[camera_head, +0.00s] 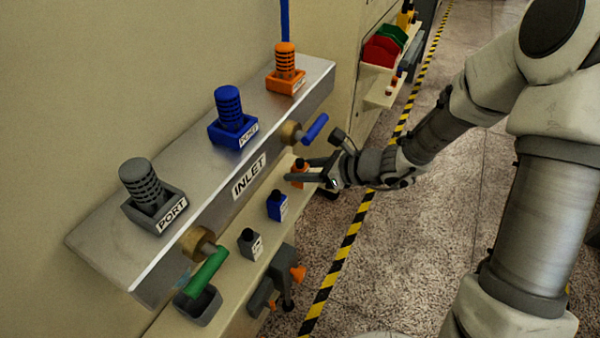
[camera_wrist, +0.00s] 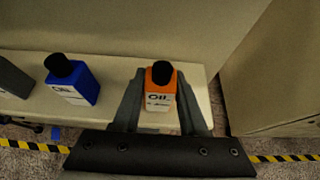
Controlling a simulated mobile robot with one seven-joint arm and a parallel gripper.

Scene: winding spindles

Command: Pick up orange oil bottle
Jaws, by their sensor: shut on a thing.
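The orange oil bottle (camera_wrist: 161,82) has a black cap and a white label reading "Oil". It stands upright at the right end of the lower shelf in the wrist view. My gripper (camera_wrist: 160,88) is shut on it, with one finger along each side. In the head view the orange bottle (camera_head: 299,168) is partly hidden by my gripper (camera_head: 298,172), which reaches in from the right. I cannot tell whether the bottle's base touches the shelf.
A blue oil bottle (camera_head: 277,205) and a grey one (camera_head: 250,243) stand to the left on the lower shelf (camera_head: 233,281). The metal ledge (camera_head: 188,220) with ports and valve handles overhangs it. Open floor lies to the right.

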